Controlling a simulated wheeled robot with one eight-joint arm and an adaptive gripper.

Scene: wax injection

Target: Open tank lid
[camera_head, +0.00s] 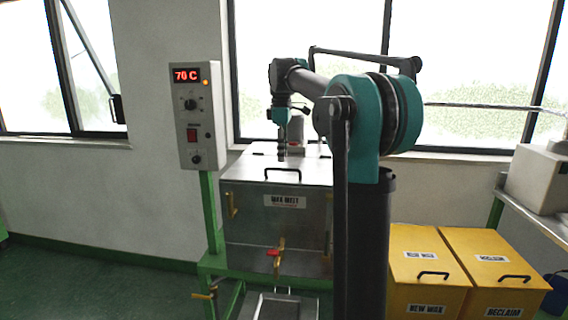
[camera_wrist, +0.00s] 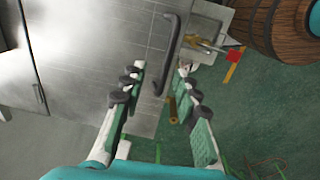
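The steel wax tank (camera_head: 262,222), labelled WAX MELT, stands on a green frame in the head view. Its flat grey lid (camera_head: 250,172) lies closed on top, with a black bar handle (camera_head: 283,171) near the front edge. In the wrist view the lid (camera_wrist: 105,40) fills the upper left, and the handle (camera_wrist: 172,45) runs between and beyond my fingertips. My gripper (camera_wrist: 160,72) is open there, one finger on each side of the handle's near end, with nothing held. In the head view my gripper (camera_head: 282,147) points down above the lid, behind the handle; its fingers show only small.
A control box (camera_head: 193,115) reading 70 C stands on a green post left of the tank. A brass tap (camera_head: 277,255) sticks out of the tank front. Yellow NEW WAX (camera_head: 410,270) and RECLAIM (camera_head: 515,285) bins stand at right. Windows and a wall are behind the tank.

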